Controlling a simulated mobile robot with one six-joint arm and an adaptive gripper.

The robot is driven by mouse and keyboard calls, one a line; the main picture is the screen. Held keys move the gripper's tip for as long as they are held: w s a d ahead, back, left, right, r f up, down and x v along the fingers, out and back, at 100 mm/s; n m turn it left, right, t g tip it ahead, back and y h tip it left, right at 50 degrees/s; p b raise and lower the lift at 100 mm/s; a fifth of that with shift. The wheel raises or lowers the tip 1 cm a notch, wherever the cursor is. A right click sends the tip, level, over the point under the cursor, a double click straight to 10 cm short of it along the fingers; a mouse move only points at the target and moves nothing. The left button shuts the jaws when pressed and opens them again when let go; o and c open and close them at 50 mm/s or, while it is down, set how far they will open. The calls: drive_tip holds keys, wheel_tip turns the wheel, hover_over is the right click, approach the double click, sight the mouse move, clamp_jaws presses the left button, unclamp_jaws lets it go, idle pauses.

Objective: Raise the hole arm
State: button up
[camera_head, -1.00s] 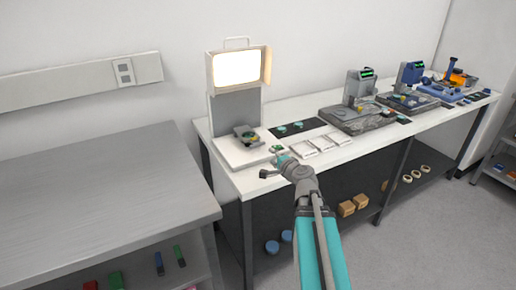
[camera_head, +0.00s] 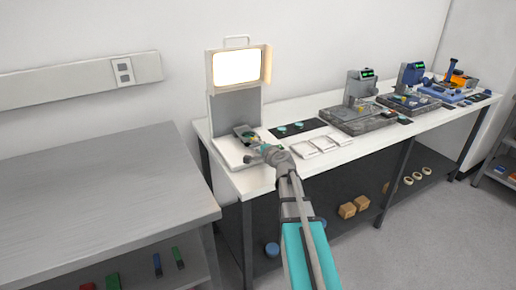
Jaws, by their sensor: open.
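The interferometer stands at the left end of the white bench, with a bright lit screen (camera_head: 236,67) on a grey upright panel (camera_head: 236,115) and a pale base (camera_head: 226,154). A small dark stage (camera_head: 243,131) sits on the base. I cannot make out the hole arm; it is too small or is hidden by the stage and my gripper. My gripper (camera_head: 253,154) is open, low over the right front of the base, close to the stage. I cannot tell whether it touches anything.
White trays (camera_head: 322,145) lie to the right of the interferometer, before a black mat (camera_head: 290,130) with small teal discs. Grey gauge stands (camera_head: 362,115) are farther right. A grey table (camera_head: 90,185) is at the left, across a narrow gap.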

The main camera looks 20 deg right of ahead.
clamp_jaws()
idle(0.3)
drive_tip(key=shift+d+r+p, duration=0.15)
drive_tip(key=shift+r+p, duration=0.05)
drive_tip(key=shift+p, duration=0.2)
